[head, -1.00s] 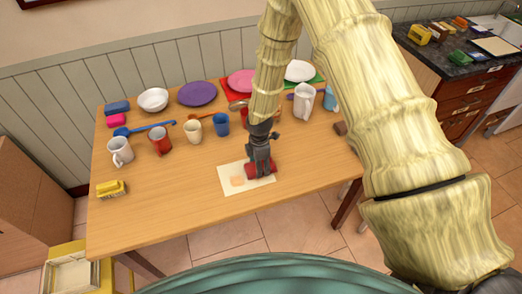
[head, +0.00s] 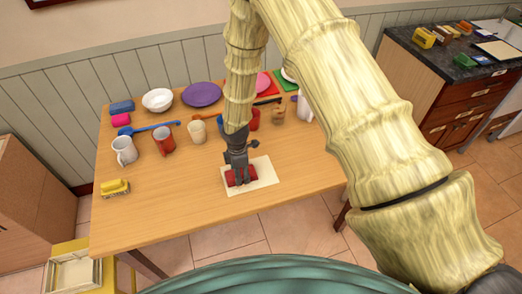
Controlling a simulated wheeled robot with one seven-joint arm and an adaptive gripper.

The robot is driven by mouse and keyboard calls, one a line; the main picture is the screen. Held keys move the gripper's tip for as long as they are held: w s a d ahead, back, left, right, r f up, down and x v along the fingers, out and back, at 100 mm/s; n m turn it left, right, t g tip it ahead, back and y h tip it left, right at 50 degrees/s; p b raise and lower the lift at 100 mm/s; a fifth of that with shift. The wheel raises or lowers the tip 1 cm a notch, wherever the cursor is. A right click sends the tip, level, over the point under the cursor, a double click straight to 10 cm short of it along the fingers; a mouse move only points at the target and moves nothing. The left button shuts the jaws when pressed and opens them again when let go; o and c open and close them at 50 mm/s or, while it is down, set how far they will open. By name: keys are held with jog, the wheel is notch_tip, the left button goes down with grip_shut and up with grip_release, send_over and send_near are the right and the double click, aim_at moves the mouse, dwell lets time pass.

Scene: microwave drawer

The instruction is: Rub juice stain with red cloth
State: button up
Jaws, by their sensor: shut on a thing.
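The red cloth (head: 231,179) is a small dark-red roll under my gripper (head: 240,178), at the left part of a cream sheet (head: 267,174) on the wooden table. My gripper points down and is shut on the cloth, which shows on both sides of the fingers. The cloth looks low against the sheet, but I cannot tell how firmly it touches. The orange juice stain is hidden now under the cloth and gripper.
A yellow-handled brush (head: 115,188) lies at the table's left. A white mug (head: 124,151), a red mug (head: 164,139) and a cream cup (head: 197,132) stand behind the sheet. The table front is clear.

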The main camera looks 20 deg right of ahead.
aim_at(255, 169)
jog(key=shift+a+r, duration=0.1)
jog(key=shift+a, duration=0.7)
jog(key=shift+a+f, duration=0.2)
jog(key=shift+a, duration=0.2)
jog(key=shift+a+r, duration=0.1)
jog(key=shift+a, duration=0.25)
jog(key=shift+r, duration=0.2)
jog(key=shift+d+f, duration=0.25)
jog(key=shift+d, duration=1.35)
jog(key=shift+d+r, duration=0.1)
jog(key=shift+d, duration=0.55)
jog(key=shift+d+p, duration=0.3)
jog(key=shift+d, duration=2)
jog(key=shift+d+f, duration=0.2)
jog(key=shift+d, duration=0.2)
jog(key=shift+d+r+p, duration=0.2)
jog(key=shift+d+p, duration=0.1)
jog(key=shift+d, duration=0.45)
jog(key=r, duration=0.1)
jog(key=r+p, duration=0.1)
jog(key=r, duration=0.1)
jog(key=d+r+p, duration=0.1)
jog(key=r, duration=0.1)
jog(key=shift+s, duration=0.1)
jog(key=shift+r+p, duration=1.35)
jog(key=shift+r, duration=0.4)
